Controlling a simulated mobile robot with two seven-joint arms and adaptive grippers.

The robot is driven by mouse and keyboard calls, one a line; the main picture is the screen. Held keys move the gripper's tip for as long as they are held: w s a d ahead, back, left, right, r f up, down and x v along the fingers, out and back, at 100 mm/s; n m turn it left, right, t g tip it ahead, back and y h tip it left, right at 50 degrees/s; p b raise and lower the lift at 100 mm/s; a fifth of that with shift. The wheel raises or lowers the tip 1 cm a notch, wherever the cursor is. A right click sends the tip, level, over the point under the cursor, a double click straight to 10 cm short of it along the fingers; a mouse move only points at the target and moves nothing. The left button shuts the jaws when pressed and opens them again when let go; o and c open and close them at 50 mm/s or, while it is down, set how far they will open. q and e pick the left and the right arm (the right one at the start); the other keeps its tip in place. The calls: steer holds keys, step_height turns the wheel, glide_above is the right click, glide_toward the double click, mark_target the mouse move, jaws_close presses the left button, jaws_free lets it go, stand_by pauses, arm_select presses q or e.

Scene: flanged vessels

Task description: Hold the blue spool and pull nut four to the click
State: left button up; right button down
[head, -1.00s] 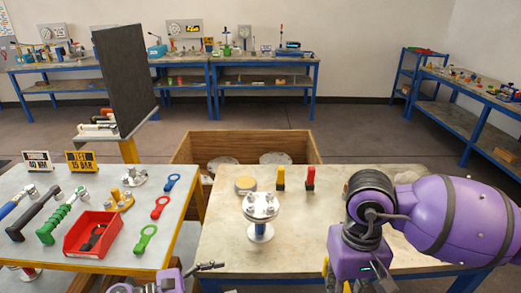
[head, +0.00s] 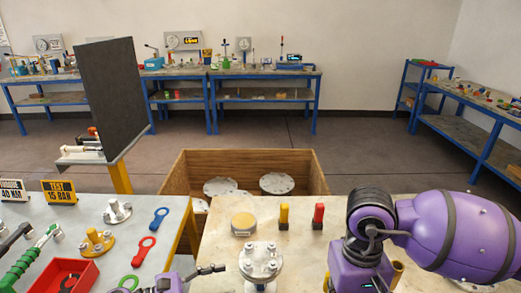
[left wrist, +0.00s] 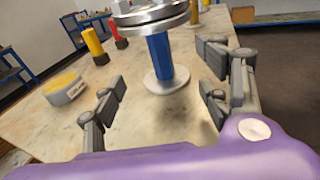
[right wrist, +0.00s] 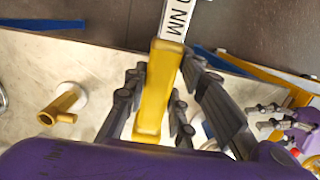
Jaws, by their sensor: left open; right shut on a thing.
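The blue spool (left wrist: 160,62) stands upright on its round base on the bench, a blue column with a metal flange on top. In the head view its bolted top flange (head: 261,262) shows several nuts; I cannot tell which is nut four. My left gripper (left wrist: 165,100) is open, its fingers on either side of the spool's column and apart from it. It also shows at the bottom of the head view (head: 205,272). My right gripper (right wrist: 155,105) is shut on the yellow grip of a torque wrench (right wrist: 160,75), whose pale label ends in "NM".
A round yellow-topped tin (head: 243,223), a yellow marker (head: 284,216) and a red marker (head: 318,216) stand behind the spool. A wooden crate (head: 250,165) lies beyond the bench. The left table holds wrenches and a red bin (head: 68,277). A yellow fitting (right wrist: 62,105) is near my right gripper.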

mark_target(250, 290)
arm_select(q)
steer(key=shift+w+d, duration=0.1)
steer(key=shift+d, duration=0.4)
arm_select(e)
steer(key=shift+s+f, duration=0.1)
steer(key=shift+f, duration=0.05)
arm_select(q)
steer(key=b+x, duration=0.1)
steer(key=x, duration=0.3)
steer(key=shift+d+f, duration=0.2)
steer(key=shift+d, duration=0.05)
arm_select(e)
step_height(250, 290, down, 2)
steer(key=shift+s, duration=0.15)
arm_select(q)
steer(key=shift+r+x, duration=0.2)
steer(key=shift+x, duration=0.85)
arm_select(e)
steer(key=shift+r, duration=0.25)
arm_select(q)
steer(key=shift+x, duration=1)
steer(key=shift+w, duration=0.1)
steer(key=shift+f, duration=0.1)
steer(key=c, duration=1.6)
